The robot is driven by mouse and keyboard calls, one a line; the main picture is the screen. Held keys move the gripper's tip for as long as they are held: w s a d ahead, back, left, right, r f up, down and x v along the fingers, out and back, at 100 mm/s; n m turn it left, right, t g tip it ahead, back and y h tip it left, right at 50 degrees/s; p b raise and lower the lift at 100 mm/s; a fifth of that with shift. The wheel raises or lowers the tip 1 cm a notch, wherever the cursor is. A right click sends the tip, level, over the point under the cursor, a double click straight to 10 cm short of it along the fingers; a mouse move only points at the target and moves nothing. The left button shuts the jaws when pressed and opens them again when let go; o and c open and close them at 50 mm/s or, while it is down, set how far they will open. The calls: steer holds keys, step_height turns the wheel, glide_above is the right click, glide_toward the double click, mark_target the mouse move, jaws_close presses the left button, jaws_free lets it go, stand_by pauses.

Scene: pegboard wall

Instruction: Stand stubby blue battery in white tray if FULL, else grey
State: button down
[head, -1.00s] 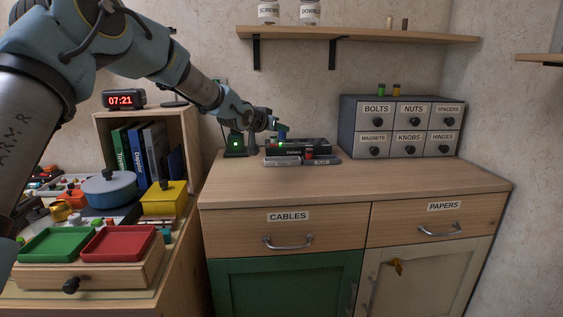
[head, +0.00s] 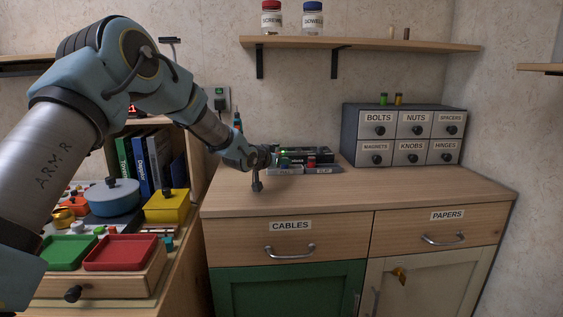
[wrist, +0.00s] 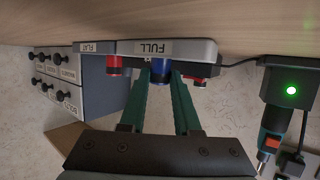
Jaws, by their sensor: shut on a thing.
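The stubby blue battery (wrist: 160,71) is between the fingertips of my gripper (wrist: 160,80) in the wrist view, which looks upside down. The gripper is shut on it, upright, at the white tray labelled FULL (wrist: 190,48). I cannot tell whether its base touches the tray floor. The grey tray labelled FLAT (wrist: 88,47) is beside it. In the head view my gripper (head: 274,158) is low at the left end of the white tray (head: 288,171) and hides the battery. The grey tray (head: 322,169) is to the right. A green light shows behind (head: 284,161).
A red-topped piece (head: 311,160) stands near the grey tray. A dark device (head: 305,153) lies behind the trays. In the wrist view a dark stand with a green light (wrist: 291,90) is on the right. The counter front (head: 350,190) is clear.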

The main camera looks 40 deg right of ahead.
steer(key=c, duration=0.6)
jaws_free()
steer(key=shift+r, duration=0.2)
steer(key=b+v, duration=0.1)
steer(key=v, duration=1.1)
